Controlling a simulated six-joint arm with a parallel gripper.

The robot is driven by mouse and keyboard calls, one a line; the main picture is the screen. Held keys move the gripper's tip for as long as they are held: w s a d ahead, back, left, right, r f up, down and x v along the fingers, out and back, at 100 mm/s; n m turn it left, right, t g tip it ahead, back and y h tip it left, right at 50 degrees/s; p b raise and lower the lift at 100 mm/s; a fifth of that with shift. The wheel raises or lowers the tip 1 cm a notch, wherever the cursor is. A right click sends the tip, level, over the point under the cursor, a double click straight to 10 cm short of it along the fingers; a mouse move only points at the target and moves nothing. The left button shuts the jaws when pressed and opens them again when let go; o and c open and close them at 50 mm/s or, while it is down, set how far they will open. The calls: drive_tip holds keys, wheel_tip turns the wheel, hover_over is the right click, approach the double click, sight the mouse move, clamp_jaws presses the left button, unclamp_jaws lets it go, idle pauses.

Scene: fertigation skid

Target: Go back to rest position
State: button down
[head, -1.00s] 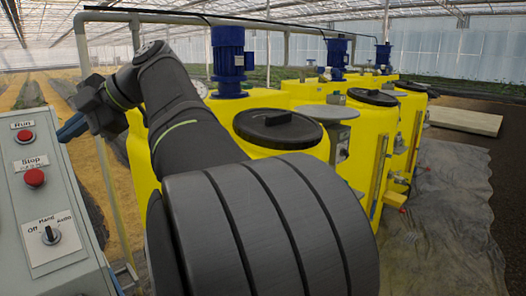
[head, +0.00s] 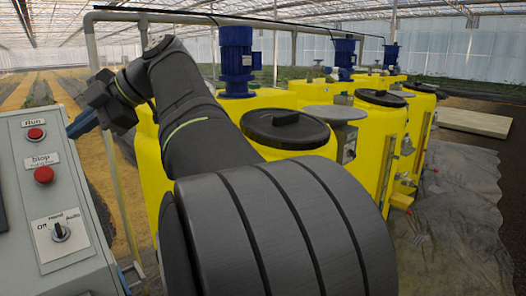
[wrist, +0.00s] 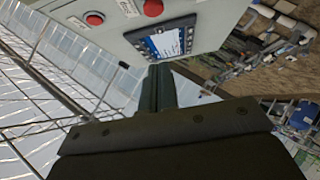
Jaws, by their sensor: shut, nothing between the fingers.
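My gripper (head: 80,124) is at the left of the head view, behind the top right edge of the grey control box (head: 80,185). In the wrist view its dark fingers (wrist: 158,88) are together with nothing between them. They point toward the control box (wrist: 125,45), which shows tilted, and appear apart from it. My arm reaches from the lower middle of the head view up and left to the gripper.
The box carries a red Run button (head: 36,133), a red Stop button (head: 44,175) and a selector knob (head: 60,232). Yellow tanks (head: 370,130) with blue motors (head: 237,60) stand behind and right of my arm.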

drive_tip(key=w+d+f+m+t+h, duration=0.2)
drive_tip(key=w+d+f+m+h, duration=0.2)
drive_tip(key=d+f+m, duration=0.65)
drive_tip(key=w+d+f+m+t+h, duration=0.2)
drive_tip(key=w+d+f+m+h, duration=0.3)
drive_tip(key=d+f, duration=1)
drive_tip(key=s+d+f+m+g+h, duration=0.2)
drive_tip(key=s+d+f+m, duration=0.4)
drive_tip(key=d, duration=0.7)
drive_tip(key=s+d+f+m+g+h, duration=0.2)
drive_tip(key=s+d+f+m+h, duration=0.2)
drive_tip(key=s+d, duration=0.9)
wheel_tip(320, 180, down, 6)
drive_tip(key=s+m, duration=0.1)
drive_tip(key=m, duration=0.2)
drive_tip(key=shift+s+r, duration=0.15)
drive_tip(key=shift+s, duration=0.2)
drive_tip(key=shift+d+m, duration=0.1)
drive_tip(key=shift+m, duration=0.15)
